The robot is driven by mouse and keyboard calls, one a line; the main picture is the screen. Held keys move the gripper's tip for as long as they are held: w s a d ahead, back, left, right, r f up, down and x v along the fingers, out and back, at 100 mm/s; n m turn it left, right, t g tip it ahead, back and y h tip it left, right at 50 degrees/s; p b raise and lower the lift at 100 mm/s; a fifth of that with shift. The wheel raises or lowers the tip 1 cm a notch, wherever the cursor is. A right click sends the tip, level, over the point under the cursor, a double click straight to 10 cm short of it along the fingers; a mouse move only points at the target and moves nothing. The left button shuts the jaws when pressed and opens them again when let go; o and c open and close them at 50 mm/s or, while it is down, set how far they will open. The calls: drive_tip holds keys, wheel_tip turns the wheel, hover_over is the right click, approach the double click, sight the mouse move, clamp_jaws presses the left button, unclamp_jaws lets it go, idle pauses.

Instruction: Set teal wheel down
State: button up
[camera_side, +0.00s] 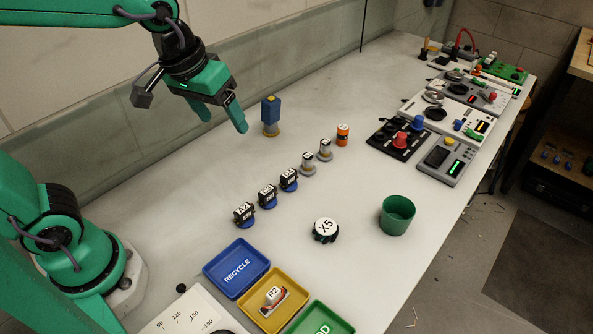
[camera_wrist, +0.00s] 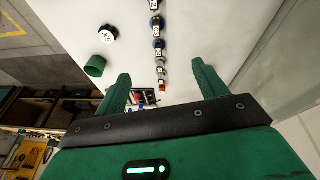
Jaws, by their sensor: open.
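A round wheel (camera_side: 325,230) with a white top marked X5 and a dark, greenish rim lies on the bench, left of a green cup (camera_side: 397,215). It is the only wheel-like thing I can make out, and its rim colour is hard to tell. It also shows in the wrist view (camera_wrist: 107,34), at the upper left. My gripper (camera_side: 224,124) is open and empty, raised above the far left part of the bench, well away from the wheel. Its two spread fingers show in the wrist view (camera_wrist: 161,74) with nothing between them.
Blue RECYCLE (camera_side: 236,267), yellow (camera_side: 272,300) and green (camera_side: 320,321) trays stand at the front; a part marked R2 (camera_side: 273,295) lies in the yellow one. Several servos and motors form a diagonal row. A blue block (camera_side: 270,112) stands near my gripper. Instruments line the right edge.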

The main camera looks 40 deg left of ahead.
drive_tip(key=s+a+m+t, duration=0.2)
drive_tip(key=s+a, duration=0.4)
drive_tip(key=s, duration=0.1)
drive_tip(key=shift+s+y, duration=0.3)
idle(1.0)
